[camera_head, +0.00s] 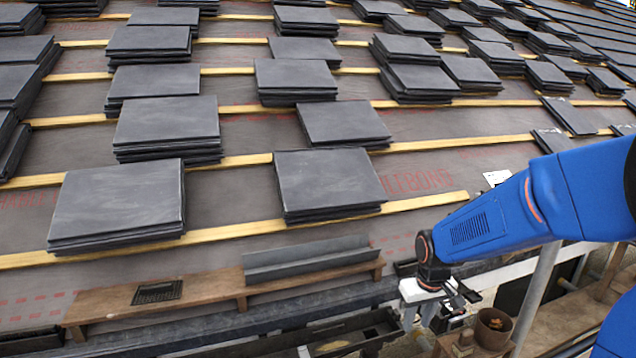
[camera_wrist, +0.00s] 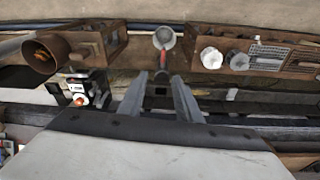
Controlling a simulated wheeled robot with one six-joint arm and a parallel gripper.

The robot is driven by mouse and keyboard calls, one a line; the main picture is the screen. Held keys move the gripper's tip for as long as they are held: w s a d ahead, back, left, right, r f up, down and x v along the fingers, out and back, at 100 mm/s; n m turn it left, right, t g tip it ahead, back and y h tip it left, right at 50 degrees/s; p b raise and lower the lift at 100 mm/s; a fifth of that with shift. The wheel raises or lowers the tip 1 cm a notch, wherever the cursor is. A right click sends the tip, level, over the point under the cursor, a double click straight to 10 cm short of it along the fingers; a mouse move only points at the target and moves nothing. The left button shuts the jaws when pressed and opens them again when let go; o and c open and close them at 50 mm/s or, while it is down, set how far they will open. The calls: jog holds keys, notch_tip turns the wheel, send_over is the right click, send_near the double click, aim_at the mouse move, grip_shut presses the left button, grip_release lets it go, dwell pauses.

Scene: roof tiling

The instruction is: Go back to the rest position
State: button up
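My gripper (camera_head: 440,308) hangs at the lower right in the head view, below the end of my blue arm and beside the eave. In the wrist view my gripper's two fingers (camera_wrist: 160,82) stand apart with a gap between them, and nothing shows held. The roof slope with stacks of dark slates (camera_head: 330,182) and wooden battens (camera_head: 235,231) fills most of the head view. My gripper is apart from these stacks.
A wooden plank (camera_head: 212,288) along the eave carries a dark grille (camera_head: 157,292) and grey strips (camera_head: 310,258). A rusty pot (camera_head: 494,328) is right of my gripper; the pot also shows in the wrist view (camera_wrist: 45,54). A grey pole (camera_head: 536,295) stands further right.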

jog(key=s+d+r+m+t, duration=0.1)
jog(key=s+r, duration=0.5)
jog(key=s, duration=0.6)
jog(key=s+d+r+m+t, duration=0.1)
jog(key=s+d+r+t, duration=0.1)
jog(key=s+r, duration=0.5)
jog(key=shift+s+r, duration=0.3)
jog(key=shift+s, duration=2.3)
